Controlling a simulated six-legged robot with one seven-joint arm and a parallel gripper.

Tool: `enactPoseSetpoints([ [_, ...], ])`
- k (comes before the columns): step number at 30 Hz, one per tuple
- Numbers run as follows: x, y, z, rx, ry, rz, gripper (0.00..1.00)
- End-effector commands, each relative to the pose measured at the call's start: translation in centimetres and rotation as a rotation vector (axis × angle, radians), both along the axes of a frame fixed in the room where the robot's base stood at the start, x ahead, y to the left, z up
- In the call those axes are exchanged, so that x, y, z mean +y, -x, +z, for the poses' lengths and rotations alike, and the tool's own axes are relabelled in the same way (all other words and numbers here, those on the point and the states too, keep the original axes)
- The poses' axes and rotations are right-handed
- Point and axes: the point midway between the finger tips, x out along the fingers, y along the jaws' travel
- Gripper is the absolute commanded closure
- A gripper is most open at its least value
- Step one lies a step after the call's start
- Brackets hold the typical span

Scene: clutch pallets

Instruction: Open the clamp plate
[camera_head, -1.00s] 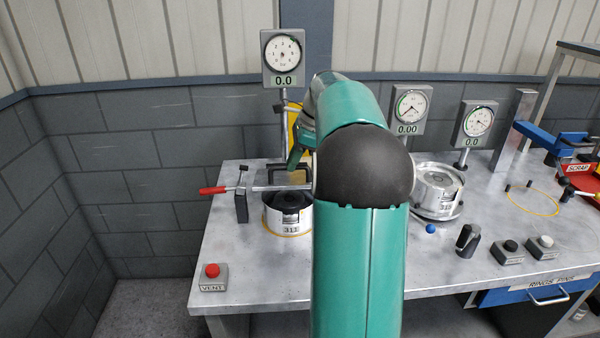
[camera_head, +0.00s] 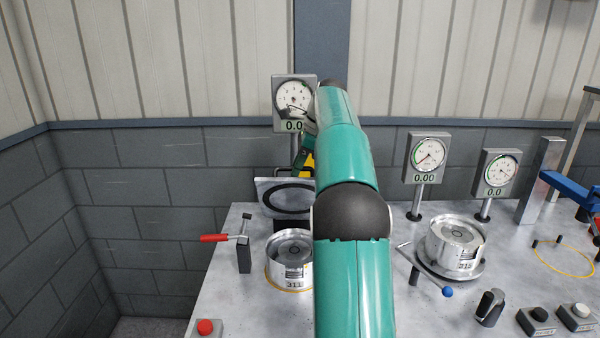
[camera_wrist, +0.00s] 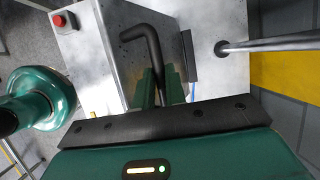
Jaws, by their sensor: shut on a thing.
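The clamp plate (camera_head: 264,188) stands raised and tilted back behind the silver drum marked 313 (camera_head: 290,275). A dark ring shows on the plate's face, and its right part is hidden behind my arm. The drum's top is uncovered. In the wrist view my gripper (camera_wrist: 160,85) is shut on a bent black handle bar (camera_wrist: 146,35). In the head view my arm hides most of the gripper. A red-handled lever (camera_head: 214,238) sits on a dark post left of the drum.
A gauge (camera_head: 294,97) on a post stands behind the plate. Two more gauges (camera_head: 427,160) (camera_head: 497,173) stand right. Another drum (camera_head: 456,246) is right of my arm. A red button (camera_head: 205,327) sits at the bench's front left; it also shows in the wrist view (camera_wrist: 60,20).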

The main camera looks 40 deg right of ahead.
Motion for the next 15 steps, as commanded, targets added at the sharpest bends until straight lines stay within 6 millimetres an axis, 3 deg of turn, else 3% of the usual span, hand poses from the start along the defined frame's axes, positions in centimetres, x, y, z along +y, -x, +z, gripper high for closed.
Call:
enactPoseSetpoints([
  [15,-2.2,-2.2,0.3,0.004,-0.003,-0.002,1.0],
])
